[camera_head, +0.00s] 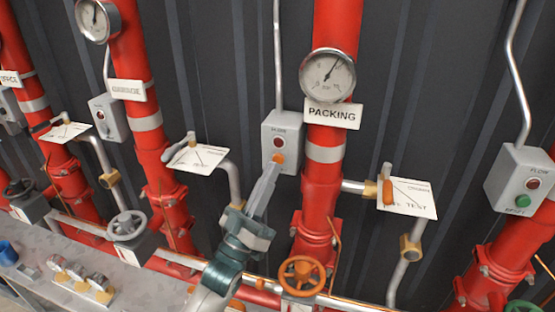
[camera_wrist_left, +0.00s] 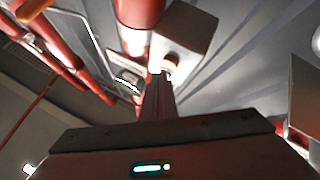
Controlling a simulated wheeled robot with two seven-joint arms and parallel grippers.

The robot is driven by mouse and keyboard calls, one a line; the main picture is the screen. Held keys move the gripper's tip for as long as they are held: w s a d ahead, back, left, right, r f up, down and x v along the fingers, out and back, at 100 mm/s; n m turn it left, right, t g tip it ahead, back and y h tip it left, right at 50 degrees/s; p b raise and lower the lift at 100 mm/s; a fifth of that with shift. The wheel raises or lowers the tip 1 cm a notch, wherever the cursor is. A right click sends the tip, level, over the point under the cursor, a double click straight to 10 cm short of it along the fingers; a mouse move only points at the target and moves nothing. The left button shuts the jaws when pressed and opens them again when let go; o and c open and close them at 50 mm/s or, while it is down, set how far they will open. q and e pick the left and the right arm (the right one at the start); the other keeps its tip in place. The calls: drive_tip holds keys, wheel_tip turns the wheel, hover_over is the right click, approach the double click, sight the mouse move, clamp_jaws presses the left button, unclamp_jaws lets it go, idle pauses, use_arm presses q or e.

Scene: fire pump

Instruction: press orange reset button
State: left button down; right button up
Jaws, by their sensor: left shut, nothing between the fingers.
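The orange reset button (camera_head: 278,159) is on the lower front of a small grey box (camera_head: 292,133), below a dark red lamp (camera_head: 279,142). The box is mounted beside the red pipe labelled PACKING. My left gripper (camera_head: 271,170) is shut and empty, its fingertips just below the button and overlapping its lower edge. Whether they touch it I cannot tell. In the left wrist view the fingers (camera_wrist_left: 160,80) point at the face of the grey box (camera_wrist_left: 188,35), and the button's area is bright and partly hidden behind the tips. My right gripper is out of view.
A pressure gauge (camera_head: 327,75) and PACKING sign (camera_head: 332,113) are right of the box. An orange handwheel (camera_head: 301,275) is below. Another grey box (camera_head: 520,178) with a green button is far right. A white card (camera_head: 200,156) and valve pipe are close on the left.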

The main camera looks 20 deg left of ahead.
use_arm(q)
drive_tip(key=shift+s, duration=0.1)
drive_tip(key=s+p, duration=0.1)
drive_tip(key=s, duration=0.4)
drive_tip(key=shift+a, duration=0.1)
idle(0.5)
drive_tip(key=shift+w, duration=0.1)
idle(0.4)
